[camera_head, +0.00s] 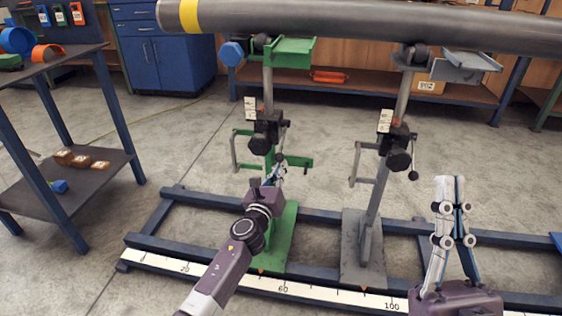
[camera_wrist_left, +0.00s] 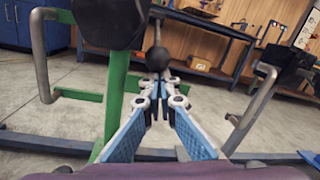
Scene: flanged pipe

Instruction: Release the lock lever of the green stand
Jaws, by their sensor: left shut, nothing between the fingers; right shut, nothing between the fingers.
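The green stand (camera_head: 282,235) stands left of centre in the head view, under the pipe (camera_head: 360,25). Its black clamp block (camera_head: 266,130) sits partway up the post. The lock lever ends in a dark ball knob (camera_head: 280,158), which also shows in the left wrist view (camera_wrist_left: 158,58). My left gripper (camera_head: 281,167) is shut and empty, its fingertips (camera_wrist_left: 167,82) just in front of and below the knob. I cannot tell whether they touch it. My right gripper (camera_head: 451,180) is shut and empty, pointing up at the lower right, away from the green stand.
A grey stand (camera_head: 362,245) with its own black clamp and lever stands to the right. Both stands rest on a blue rail frame (camera_head: 325,215) with a white scale (camera_head: 330,292). A shelf table (camera_head: 60,175) is at the left.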

